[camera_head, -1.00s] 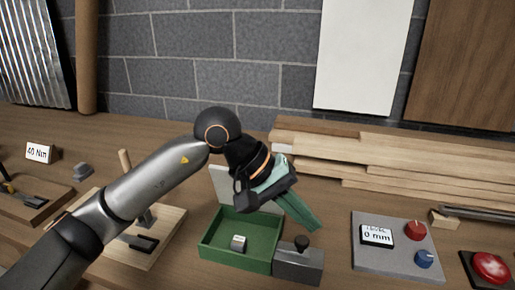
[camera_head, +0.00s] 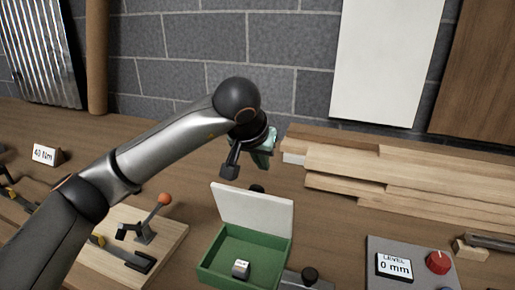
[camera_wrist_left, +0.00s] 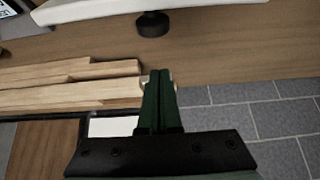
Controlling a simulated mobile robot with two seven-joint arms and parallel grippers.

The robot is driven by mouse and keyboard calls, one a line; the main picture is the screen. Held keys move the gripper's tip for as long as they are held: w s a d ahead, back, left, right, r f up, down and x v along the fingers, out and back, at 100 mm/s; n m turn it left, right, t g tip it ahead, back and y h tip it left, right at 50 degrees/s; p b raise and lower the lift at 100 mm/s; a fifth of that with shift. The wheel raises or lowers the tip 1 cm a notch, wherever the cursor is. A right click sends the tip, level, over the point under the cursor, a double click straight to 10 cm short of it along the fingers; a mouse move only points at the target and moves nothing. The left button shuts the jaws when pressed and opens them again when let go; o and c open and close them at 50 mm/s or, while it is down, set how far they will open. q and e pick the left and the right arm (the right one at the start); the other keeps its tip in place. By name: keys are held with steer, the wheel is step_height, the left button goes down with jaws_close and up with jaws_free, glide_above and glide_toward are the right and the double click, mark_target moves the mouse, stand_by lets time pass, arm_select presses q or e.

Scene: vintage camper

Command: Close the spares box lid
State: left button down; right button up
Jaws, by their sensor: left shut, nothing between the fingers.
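The spares box (camera_head: 207,262) is green and open, with a small pale labelled cube (camera_head: 241,268) inside. Its white lid (camera_head: 253,208) stands raised at the back edge. A dark knob (camera_head: 257,188) shows just over the lid's top edge. The wrist view shows the white lid (camera_wrist_left: 110,12) at the top, with the black knob (camera_wrist_left: 152,23) below it. My left gripper (camera_head: 266,150) is beyond the lid, above the bench. Its green fingers (camera_wrist_left: 160,76) are shut and empty, apart from lid and knob. My right gripper is not in view.
Stacked planks (camera_head: 370,175) lie right of the gripper, before a grey block wall (camera_head: 180,60). A grey block with a black knob (camera_head: 310,275) stands right of the box. A lever board (camera_head: 165,235) is left, a level panel (camera_head: 415,255) right.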

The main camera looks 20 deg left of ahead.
mark_target(256, 206)
arm_select(q)
steer(key=shift+s+f+p, duration=0.2)
steer(key=shift+s+f, duration=0.3)
steer(key=shift+s, duration=0.3)
steer(key=shift+s+f+p, duration=0.15)
steer(key=shift+s+f, duration=0.35)
steer(key=shift+s, duration=0.3)
steer(key=shift+a, duration=0.1)
